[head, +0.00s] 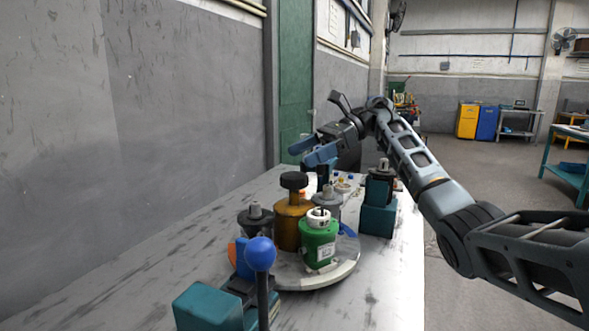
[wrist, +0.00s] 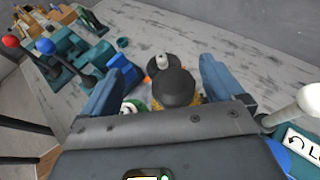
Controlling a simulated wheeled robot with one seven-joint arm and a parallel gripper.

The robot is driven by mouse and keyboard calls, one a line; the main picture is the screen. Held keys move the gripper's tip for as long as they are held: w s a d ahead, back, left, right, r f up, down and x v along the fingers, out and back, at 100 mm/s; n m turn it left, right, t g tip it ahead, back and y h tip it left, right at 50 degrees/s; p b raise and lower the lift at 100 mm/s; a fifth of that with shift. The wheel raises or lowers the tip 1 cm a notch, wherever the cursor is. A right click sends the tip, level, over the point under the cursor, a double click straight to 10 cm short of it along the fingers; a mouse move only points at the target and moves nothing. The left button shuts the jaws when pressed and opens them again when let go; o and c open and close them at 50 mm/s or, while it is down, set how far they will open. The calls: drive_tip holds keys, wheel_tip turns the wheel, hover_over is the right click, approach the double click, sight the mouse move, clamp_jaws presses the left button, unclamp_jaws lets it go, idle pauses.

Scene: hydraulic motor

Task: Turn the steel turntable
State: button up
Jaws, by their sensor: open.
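The steel turntable (head: 318,281) is a round pale disc low on the bench in the head view. On it stand a brass-coloured cylinder (head: 287,231) with a black knob (head: 293,181), a green motor body (head: 319,246) with a white top, and grey parts. My gripper (head: 308,151) is open and empty, above and beyond these parts. In the wrist view my gripper (wrist: 162,80) has its two blue fingers spread wide, with the black knob (wrist: 173,88) showing between them. I cannot tell the height gap to the knob. The turntable is mostly hidden in the wrist view.
A lever with a blue ball (head: 260,254) stands on a teal block (head: 208,307) at the near side. A teal fixture (head: 377,218) stands right of the turntable. The worn bench (head: 170,272) is bare on the left, below the grey wall.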

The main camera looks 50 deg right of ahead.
drive_tip(key=s+d+r, duration=0.5)
drive_tip(key=s, duration=0.1)
drive_tip(key=shift+s, duration=0.25)
drive_tip(key=shift+d+r, duration=0.1)
drive_tip(key=shift+c, duration=0.2)
